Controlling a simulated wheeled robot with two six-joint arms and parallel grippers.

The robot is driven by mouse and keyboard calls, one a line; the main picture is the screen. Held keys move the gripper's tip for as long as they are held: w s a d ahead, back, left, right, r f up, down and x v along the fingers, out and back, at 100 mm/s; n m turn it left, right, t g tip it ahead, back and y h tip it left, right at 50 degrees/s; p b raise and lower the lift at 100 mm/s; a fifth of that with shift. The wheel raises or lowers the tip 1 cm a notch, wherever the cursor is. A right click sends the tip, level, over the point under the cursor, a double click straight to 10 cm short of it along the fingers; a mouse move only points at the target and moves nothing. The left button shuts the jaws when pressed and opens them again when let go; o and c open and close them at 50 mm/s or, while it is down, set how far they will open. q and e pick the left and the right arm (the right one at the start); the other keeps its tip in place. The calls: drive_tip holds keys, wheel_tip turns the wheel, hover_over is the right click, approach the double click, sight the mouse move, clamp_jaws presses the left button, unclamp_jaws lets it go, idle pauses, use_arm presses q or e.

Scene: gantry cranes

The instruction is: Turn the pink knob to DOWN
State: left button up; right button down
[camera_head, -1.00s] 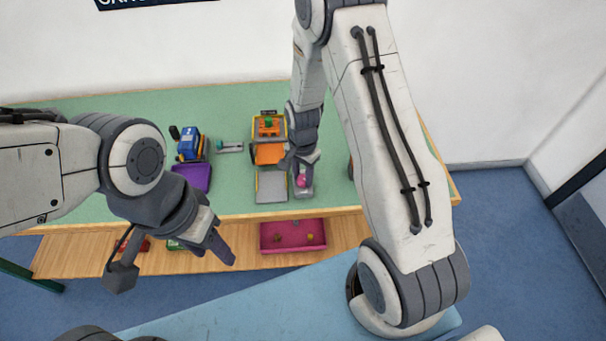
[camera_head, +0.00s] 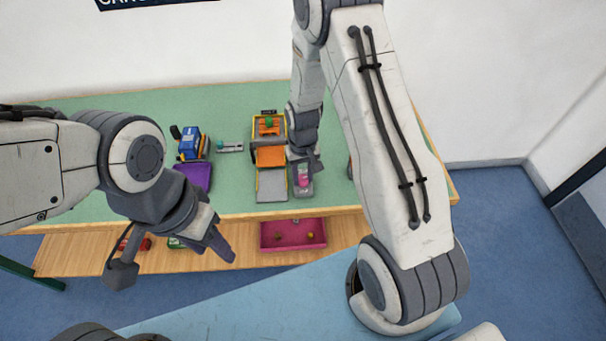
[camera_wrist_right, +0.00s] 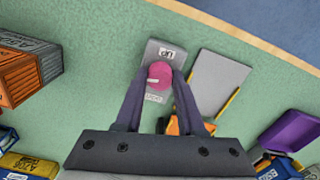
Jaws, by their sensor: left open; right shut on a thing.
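The pink knob (camera_head: 303,180) sits on a small grey control box (camera_head: 304,192) near the front edge of the green table. In the right wrist view the knob (camera_wrist_right: 159,75) lies between the fingertips of my right gripper (camera_wrist_right: 158,82), which is shut on it. A pale mark shows on the knob. The box has an UP label (camera_wrist_right: 167,53), seen upside down, and a second label (camera_wrist_right: 153,98) nearer the gripper, too small to read surely. My right gripper also shows in the head view (camera_head: 304,167). My left gripper (camera_head: 222,250) is open and empty, in front of the table.
A yellow and orange crane (camera_head: 268,152) with a grey plate stands just left of the box. A blue machine (camera_head: 190,144) and purple tray (camera_head: 194,176) are further left. A pink tray (camera_head: 293,235) is on the lower shelf. Crates (camera_wrist_right: 28,70) show in the wrist view.

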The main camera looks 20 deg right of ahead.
sight(303, 177)
drive_tip(key=n, duration=0.4)
drive_tip(key=shift+n, duration=0.3)
drive_tip(key=n, duration=0.3)
drive_tip(key=shift+n, duration=0.4)
drive_tip(key=n, duration=0.7)
drive_tip(key=shift+p, duration=0.4)
drive_tip(key=c, duration=0.5)
unclamp_jaws()
wheel_tip(303, 177, up, 10)
drive_tip(key=shift+r+b, duration=0.25)
drive_tip(key=shift+b, duration=0.1)
